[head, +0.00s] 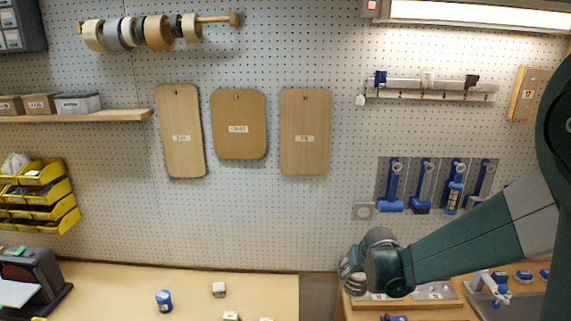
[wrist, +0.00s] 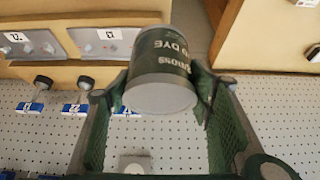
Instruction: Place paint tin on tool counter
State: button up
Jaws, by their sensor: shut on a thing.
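A grey and dark green paint tin (wrist: 160,70) with printed lettering fills the middle of the wrist view. My gripper (wrist: 160,92) is shut on it, with one green finger on each side. In the head view my gripper (head: 354,268) is in front of the pegboard, above the left end of the right-hand wooden counter (head: 346,306), which appears to be the tool counter. The arm comes in from the right. I cannot clearly make out the tin in the head view.
The right counter carries labelled panels (head: 435,292) and a grey tray (head: 497,302) with blue tools. Blue tools (head: 391,186) hang behind.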

jog(key=shift+a, duration=0.1)
jog(key=w+a+f+n+y+b, duration=0.1)
jog(key=w+a+f+n+b, duration=0.1)
jog(key=a, duration=1.3)
jog(key=w+a+f+n+y+b, duration=0.1)
jog(key=w+a+n+b, duration=0.15)
jog(key=a, duration=1.25)
jog(key=s+a+f+n+b, duration=0.1)
jog(key=s+a, duration=0.2)
jog(key=a, duration=0.7)
jog(key=s+a+f+n+g+y+b, duration=0.1)
jog(key=s+a+n, duration=0.1)
jog(key=a, duration=0.8)
jog(key=s+a+f+n+y+b, duration=0.1)
jog(key=s+a, duration=0.4)
jog(key=a, duration=0.6)
jog(key=shift+f+g, duration=0.3)
jog(key=shift+g, duration=0.1)
jog(key=shift+n, duration=0.25)
notch_tip(320, 180, down, 6)
jog(key=b, duration=0.1)
jog(key=shift+f, duration=0.15)
